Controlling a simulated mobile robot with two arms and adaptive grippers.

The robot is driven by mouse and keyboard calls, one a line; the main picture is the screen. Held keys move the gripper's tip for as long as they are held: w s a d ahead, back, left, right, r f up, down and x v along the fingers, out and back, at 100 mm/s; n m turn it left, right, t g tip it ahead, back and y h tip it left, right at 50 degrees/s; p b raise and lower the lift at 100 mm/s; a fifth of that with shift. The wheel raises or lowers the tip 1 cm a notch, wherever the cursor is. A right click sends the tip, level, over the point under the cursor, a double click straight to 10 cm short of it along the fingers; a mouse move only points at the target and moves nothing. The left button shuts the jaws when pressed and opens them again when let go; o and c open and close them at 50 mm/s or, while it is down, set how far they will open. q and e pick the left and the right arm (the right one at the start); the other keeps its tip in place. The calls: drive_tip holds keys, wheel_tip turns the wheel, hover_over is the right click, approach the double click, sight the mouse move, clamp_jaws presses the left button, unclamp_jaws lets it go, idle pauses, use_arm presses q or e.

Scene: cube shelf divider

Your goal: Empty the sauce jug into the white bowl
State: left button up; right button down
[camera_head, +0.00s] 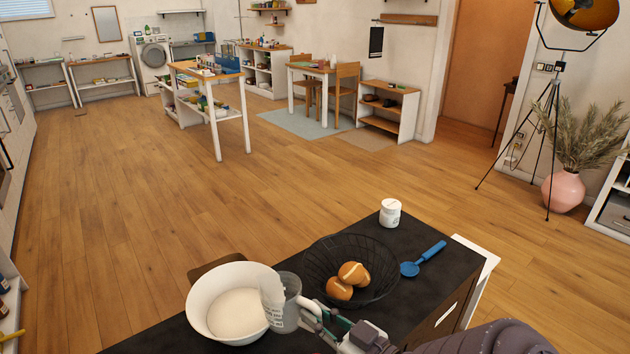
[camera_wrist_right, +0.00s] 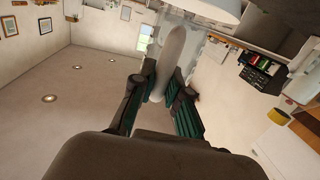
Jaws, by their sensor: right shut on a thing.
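The white bowl (camera_head: 203,297) stands on the dark counter at the bottom of the head view. A pale, cream round area shows inside it; I cannot tell whether this is sauce or the bowl's floor. The sauce jug (camera_head: 290,290), clear-grey with white at its left and dark print, is at the bowl's right rim, apparently tilted over it. My right gripper (camera_head: 318,325) is shut on the jug's handle from the right. In the right wrist view the pale handle (camera_wrist_right: 170,62) lies between the fingers (camera_wrist_right: 163,98). My left gripper is not in view.
A black wire basket (camera_head: 322,258) with several brown buns (camera_head: 353,274) is right of the jug. A blue spoon (camera_head: 423,259) and a white lidded jar (camera_head: 390,212) are on the counter (camera_head: 405,305). A chair (camera_head: 215,265) is partly hidden behind the bowl.

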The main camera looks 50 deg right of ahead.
drive_tip(key=shift+s+f+t+b, duration=0.1)
drive_tip(key=shift+f+t+b, duration=0.2)
drive_tip(key=shift+f+b, duration=0.25)
drive_tip(key=shift+r+p, duration=0.25)
drive_tip(key=shift+p, duration=0.15)
drive_tip(key=shift+s+r+p, duration=0.15)
drive_tip(key=shift+r+p, duration=0.05)
drive_tip(key=shift+p, duration=0.1)
use_arm(q)
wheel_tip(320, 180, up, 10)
drive_tip(key=p, duration=1)
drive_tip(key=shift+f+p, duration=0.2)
drive_tip(key=shift+p, duration=0.1)
use_arm(e)
drive_tip(key=s+r, duration=0.3)
drive_tip(key=s, duration=0.2)
drive_tip(key=shift+s+d+r, duration=0.25)
drive_tip(key=shift+s+d, duration=0.05)
drive_tip(key=shift+d, duration=0.05)
